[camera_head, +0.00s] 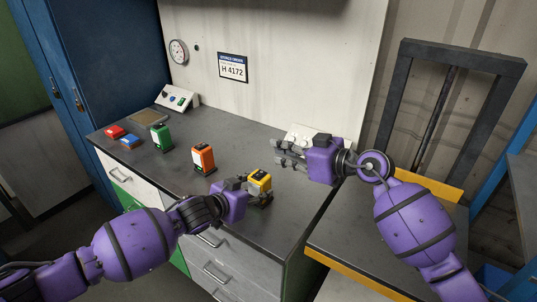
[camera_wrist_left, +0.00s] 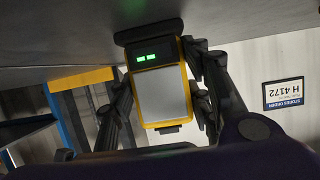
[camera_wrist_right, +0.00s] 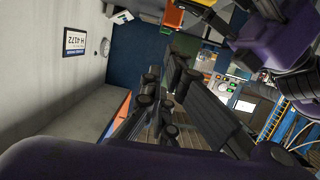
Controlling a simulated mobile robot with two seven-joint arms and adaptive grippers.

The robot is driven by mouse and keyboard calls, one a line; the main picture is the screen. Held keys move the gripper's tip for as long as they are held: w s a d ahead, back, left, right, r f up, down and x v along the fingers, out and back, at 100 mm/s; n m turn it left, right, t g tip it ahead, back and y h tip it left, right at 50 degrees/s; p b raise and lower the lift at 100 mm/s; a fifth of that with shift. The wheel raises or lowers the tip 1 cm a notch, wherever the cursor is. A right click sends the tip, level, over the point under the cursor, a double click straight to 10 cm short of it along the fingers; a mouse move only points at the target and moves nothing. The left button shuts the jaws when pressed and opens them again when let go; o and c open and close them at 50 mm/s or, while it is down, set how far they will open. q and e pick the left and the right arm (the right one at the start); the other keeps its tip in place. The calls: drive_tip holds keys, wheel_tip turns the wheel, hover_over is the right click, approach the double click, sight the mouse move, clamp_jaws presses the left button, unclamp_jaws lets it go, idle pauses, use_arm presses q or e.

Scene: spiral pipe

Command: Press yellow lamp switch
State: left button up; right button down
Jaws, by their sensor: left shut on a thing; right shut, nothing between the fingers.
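The yellow lamp (camera_head: 260,181) is at the bench's front edge in the head view. In the left wrist view the lamp (camera_wrist_left: 161,97) is upside down, with a pale panel, two lit green bars and a dark base close to the bench top. I cannot tell whether the base touches it. My left gripper (camera_head: 256,193) is shut on the lamp, with fingers along both sides. My right gripper (camera_head: 278,156) is shut and empty, to the right of and behind the lamp, above the bench. Its fingers (camera_wrist_right: 172,85) show in the right wrist view. I cannot make out the switch.
An orange device (camera_head: 203,158) and a green device (camera_head: 160,137) stand left on the grey bench (camera_head: 180,178). A white control box (camera_head: 177,97) is at the back. A white box (camera_head: 303,133) sits behind my right gripper.

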drive_tip(key=v, duration=0.5)
drive_tip(key=shift+d+r, duration=0.1)
drive_tip(key=shift+d, duration=0.05)
use_arm(q)
drive_tip(key=o, duration=1.5)
